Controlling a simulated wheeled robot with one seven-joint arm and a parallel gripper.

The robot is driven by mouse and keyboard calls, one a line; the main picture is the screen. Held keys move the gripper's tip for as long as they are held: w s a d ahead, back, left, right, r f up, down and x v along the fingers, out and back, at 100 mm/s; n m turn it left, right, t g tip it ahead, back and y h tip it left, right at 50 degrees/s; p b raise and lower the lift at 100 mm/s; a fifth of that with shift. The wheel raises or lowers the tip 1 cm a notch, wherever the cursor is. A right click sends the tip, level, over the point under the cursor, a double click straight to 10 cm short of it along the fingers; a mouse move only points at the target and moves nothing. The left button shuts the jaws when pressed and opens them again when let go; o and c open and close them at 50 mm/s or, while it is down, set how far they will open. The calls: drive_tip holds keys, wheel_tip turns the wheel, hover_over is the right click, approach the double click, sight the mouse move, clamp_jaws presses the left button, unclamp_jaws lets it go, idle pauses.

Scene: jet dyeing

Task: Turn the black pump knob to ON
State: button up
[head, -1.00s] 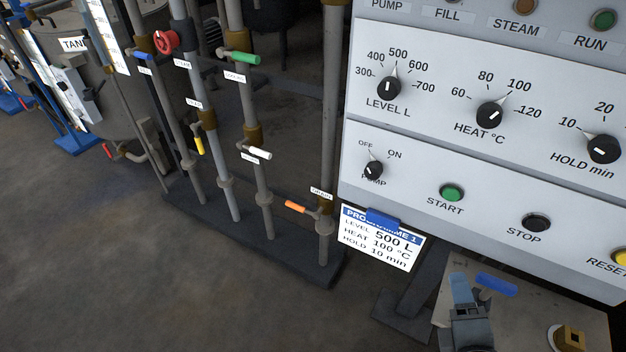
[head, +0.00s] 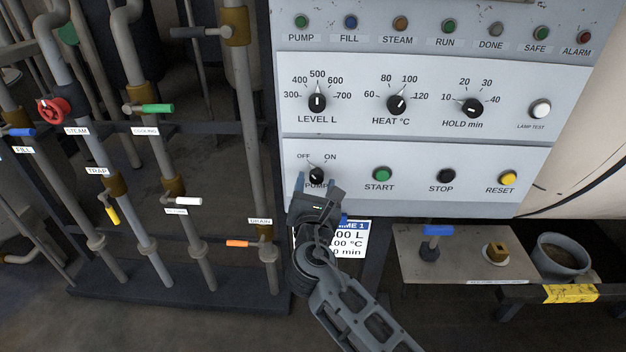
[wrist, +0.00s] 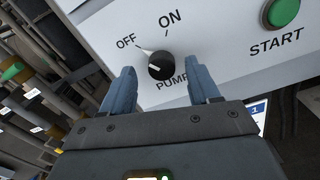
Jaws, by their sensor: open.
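The black pump knob (head: 316,176) is on the lower left of the white control panel (head: 420,180). In the wrist view the knob (wrist: 161,66) has its white pointer toward OFF, with the ON mark up and to the right. My gripper (head: 318,184) is in front of the panel just below the knob. In the wrist view my gripper (wrist: 162,82) is open, its two blue fingers on either side below the knob, with nothing between them. I cannot tell whether the fingertips touch the panel.
The green START button (head: 382,174) is right of the knob, then the black STOP button (head: 447,175) and yellow RESET button (head: 508,178). Level, heat and hold dials sit above. A programme card (head: 350,240) hangs below, partly hidden by my arm. Pipes with valves stand at left.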

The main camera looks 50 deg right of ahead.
drive_tip(key=shift+x, duration=1.1)
drive_tip(key=c, duration=1)
